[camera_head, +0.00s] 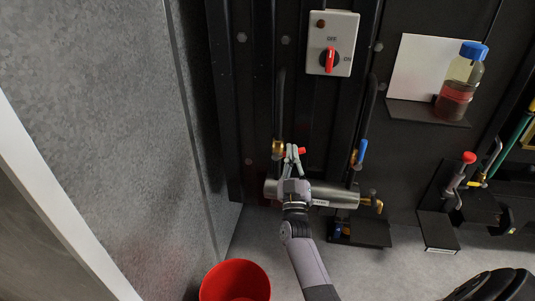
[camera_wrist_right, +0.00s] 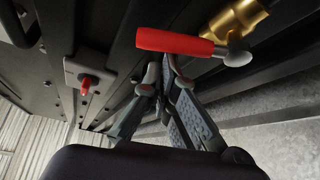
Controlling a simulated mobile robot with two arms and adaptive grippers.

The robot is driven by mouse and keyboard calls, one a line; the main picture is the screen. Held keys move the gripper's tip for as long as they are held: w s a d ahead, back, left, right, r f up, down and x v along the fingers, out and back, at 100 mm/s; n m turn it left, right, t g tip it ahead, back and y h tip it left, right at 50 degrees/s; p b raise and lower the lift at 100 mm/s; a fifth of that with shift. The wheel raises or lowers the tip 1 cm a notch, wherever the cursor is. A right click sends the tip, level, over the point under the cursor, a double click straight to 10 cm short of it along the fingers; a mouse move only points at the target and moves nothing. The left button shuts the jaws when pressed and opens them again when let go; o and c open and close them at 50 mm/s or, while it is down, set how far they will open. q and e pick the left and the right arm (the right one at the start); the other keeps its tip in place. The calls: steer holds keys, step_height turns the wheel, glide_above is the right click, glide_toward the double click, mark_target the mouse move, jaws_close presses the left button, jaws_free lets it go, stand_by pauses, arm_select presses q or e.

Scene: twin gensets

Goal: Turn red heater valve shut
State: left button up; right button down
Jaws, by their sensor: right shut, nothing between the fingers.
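The red heater valve handle (camera_head: 301,151) shows as a small red tip beside a brass fitting (camera_head: 278,147), above the steel heater cylinder (camera_head: 335,195). In the right wrist view the red handle (camera_wrist_right: 175,42) lies roughly crosswise, its metal pivot end at a brass body (camera_wrist_right: 238,18). My right gripper (camera_head: 292,151) reaches up in front of the cylinder. Its fingertips (camera_wrist_right: 166,68) are together and empty, close below the red handle; whether they touch it I cannot tell. The gripper hides part of the cylinder and valve. My left gripper is not in view.
A blue-handled valve (camera_head: 361,152) stands to the right. A grey switch box with a red knob (camera_head: 329,60) is above. A bottle (camera_head: 460,80) sits on a shelf. A red bucket (camera_head: 235,283) is on the floor, beside a grey wall (camera_head: 110,110) at left.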

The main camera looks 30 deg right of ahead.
steer(key=m+h, duration=0.1)
steer(key=f+m+g+b, duration=0.1)
steer(key=d+f+m+h+b, duration=0.1)
steer(key=m, duration=0.1)
steer(key=shift+s+h, duration=0.3)
steer(key=shift+f, duration=0.15)
stand_by(0.4)
